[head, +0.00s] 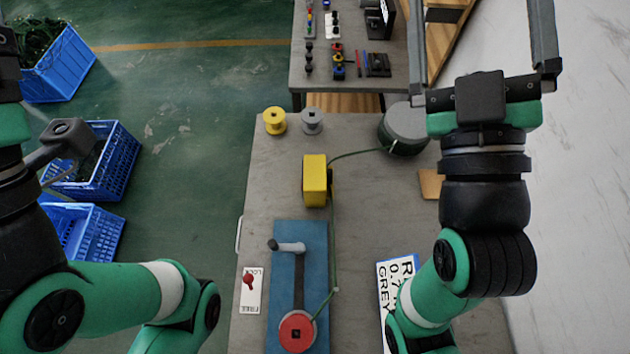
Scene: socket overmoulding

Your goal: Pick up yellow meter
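The yellow meter (315,180) is a yellow box on the grey workbench, above the blue plate. A green cable or line passes along its right side. My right gripper (476,15) is at the top right, well up and right of the meter. Its two fingers are wide apart with nothing between them, and their tips reach the top edge of the picture. My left arm shows at the left edge, left of the bench; its gripper fingers are outside the picture.
On the workbench (355,230) are a blue plate (284,240) with a red disc (297,332), a yellow spool (274,121), a grey spool (312,121), a grey drum (404,128) and a lettered sign (397,272). Bare bench surrounds much of the meter.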

